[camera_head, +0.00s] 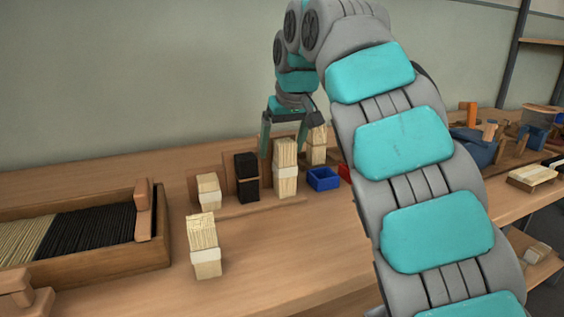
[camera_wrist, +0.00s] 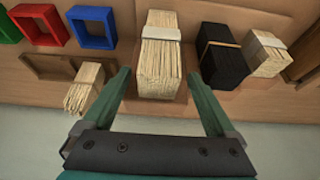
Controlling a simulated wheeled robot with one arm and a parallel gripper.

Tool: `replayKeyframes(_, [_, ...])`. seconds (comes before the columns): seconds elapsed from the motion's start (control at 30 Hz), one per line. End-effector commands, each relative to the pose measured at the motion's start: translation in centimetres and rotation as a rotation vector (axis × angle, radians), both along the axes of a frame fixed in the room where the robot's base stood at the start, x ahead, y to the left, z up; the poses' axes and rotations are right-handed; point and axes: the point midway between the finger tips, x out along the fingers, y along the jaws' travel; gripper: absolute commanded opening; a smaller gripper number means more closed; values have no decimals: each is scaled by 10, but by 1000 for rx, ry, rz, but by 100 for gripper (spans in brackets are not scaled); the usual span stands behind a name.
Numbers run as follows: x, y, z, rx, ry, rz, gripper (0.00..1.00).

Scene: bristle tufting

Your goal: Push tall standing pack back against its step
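A tall pale bristle pack (camera_head: 286,178) with a white band stands upright in the row on the bench. In the wrist view the same pack (camera_wrist: 160,85) fills the middle, seen from above. My gripper (camera_head: 282,150) is open and points down over it. In the wrist view the fingers of my gripper (camera_wrist: 159,74) are spread, one on each side of the pack, with a visible gap at both sides. A wooden step shows beside the pack; whether they touch is hidden.
A black pack (camera_head: 247,180) and a short pale pack (camera_head: 208,192) stand left of it; another pale pack (camera_head: 316,150) stands to the right. A banded pack (camera_head: 206,268) stands alone in front. Blue (camera_head: 323,180) and red (camera_head: 345,173) bins sit right. A bristle tray (camera_head: 90,268) lies left.

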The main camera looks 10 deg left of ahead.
Motion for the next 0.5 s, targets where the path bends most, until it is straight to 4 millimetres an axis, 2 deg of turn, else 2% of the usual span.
replayKeyframes(0.23, [-12,-9,20,-8,14,-2,91])
replayKeyframes(0.5, [-16,-12,23,-14,25,-5,91])
